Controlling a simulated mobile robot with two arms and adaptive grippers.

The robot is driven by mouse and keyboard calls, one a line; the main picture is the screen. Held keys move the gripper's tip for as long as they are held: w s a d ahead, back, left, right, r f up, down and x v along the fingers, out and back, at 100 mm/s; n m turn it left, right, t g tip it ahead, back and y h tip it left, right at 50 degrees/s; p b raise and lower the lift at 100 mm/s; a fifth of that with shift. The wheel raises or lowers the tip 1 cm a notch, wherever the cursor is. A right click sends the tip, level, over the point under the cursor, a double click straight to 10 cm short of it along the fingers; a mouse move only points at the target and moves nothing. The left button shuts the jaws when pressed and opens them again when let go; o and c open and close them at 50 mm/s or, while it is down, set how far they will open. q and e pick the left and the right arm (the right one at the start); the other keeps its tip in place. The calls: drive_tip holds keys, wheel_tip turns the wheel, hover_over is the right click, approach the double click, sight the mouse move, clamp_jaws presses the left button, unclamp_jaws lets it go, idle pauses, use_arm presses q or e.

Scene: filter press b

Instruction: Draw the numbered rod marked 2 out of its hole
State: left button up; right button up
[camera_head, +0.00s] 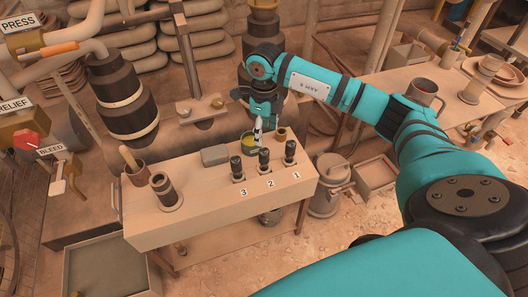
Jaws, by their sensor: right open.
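The rod marked 2 (264,160) stands upright in its hole in the wooden bench top, with a dark knobbed top and its number label in front. The rod marked 3 (237,168) stands to its left and the rod marked 1 (290,152) to its right, both upright in their holes. My right gripper (257,134) is open and points down, just above and behind the rod marked 2. It appears apart from the rod. My left gripper is out of view.
On the bench (215,203) behind the rods are a grey block (215,155), a yellow-green pot (248,142) and a small brown cup (281,134). A dark cylinder (163,188) and a mug (135,173) stand at the left. The front of the bench top is clear.

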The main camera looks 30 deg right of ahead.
sight(264, 151)
wheel_tip(264, 151, down, 10)
drive_tip(key=shift+r+b, duration=0.1)
drive_tip(key=shift+b, duration=0.6)
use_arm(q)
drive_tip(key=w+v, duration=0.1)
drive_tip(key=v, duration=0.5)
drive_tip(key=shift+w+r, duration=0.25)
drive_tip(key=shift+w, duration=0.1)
use_arm(e)
drive_tip(key=shift+f, duration=0.9)
clamp_jaws()
